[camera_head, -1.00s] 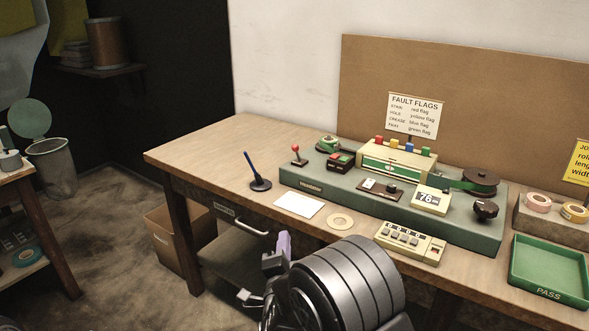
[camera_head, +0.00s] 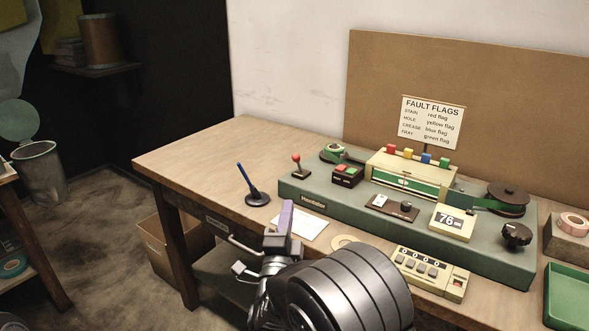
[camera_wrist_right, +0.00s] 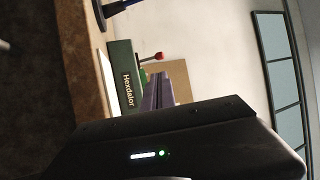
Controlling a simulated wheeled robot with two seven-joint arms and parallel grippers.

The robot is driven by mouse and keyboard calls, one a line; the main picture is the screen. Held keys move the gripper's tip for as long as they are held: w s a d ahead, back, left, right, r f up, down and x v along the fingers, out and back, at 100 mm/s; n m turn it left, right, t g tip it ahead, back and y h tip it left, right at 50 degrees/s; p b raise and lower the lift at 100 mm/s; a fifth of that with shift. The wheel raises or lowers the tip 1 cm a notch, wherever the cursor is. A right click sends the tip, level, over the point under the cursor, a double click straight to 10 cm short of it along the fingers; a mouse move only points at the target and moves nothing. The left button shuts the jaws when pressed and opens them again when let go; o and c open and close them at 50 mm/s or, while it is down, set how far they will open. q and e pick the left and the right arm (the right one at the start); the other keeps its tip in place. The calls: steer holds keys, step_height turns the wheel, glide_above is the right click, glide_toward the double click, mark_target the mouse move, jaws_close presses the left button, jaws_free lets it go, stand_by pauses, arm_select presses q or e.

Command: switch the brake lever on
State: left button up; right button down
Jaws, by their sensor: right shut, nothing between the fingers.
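A lever with a red knob (camera_head: 296,160) stands on the left end of the green machine (camera_head: 330,205). It looks close to upright, tilted slightly. The red knob also shows in the wrist view (camera_wrist_right: 159,56), beyond the machine's side marked "Hexdalor" (camera_wrist_right: 127,90). My right gripper (camera_head: 285,212) is shut and empty, with purple fingertips. It is at the table's front edge, in front of the white card and apart from the lever. The purple fingers also show in the wrist view (camera_wrist_right: 157,92). My left gripper is out of view.
A blue pen in a dark stand (camera_head: 257,198) is left of the machine. A white card (camera_head: 312,228) and a tape ring (camera_head: 343,241) lie in front. The table's left part (camera_head: 200,155) is clear.

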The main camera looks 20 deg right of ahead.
mark_target(296, 161)
steer(key=shift+w+d+r+p, duration=0.3)
steer(key=shift+w+p, duration=0.1)
steer(key=shift+w, duration=0.1)
steer(key=p+x, duration=0.2)
steer(key=x, duration=0.2)
steer(key=shift+d+r+p, duration=0.1)
steer(key=shift+r+p, duration=0.05)
steer(key=shift+p, duration=0.15)
steer(key=x, duration=0.8)
steer(key=shift+w+p, duration=0.25)
steer(key=shift+p, duration=0.05)
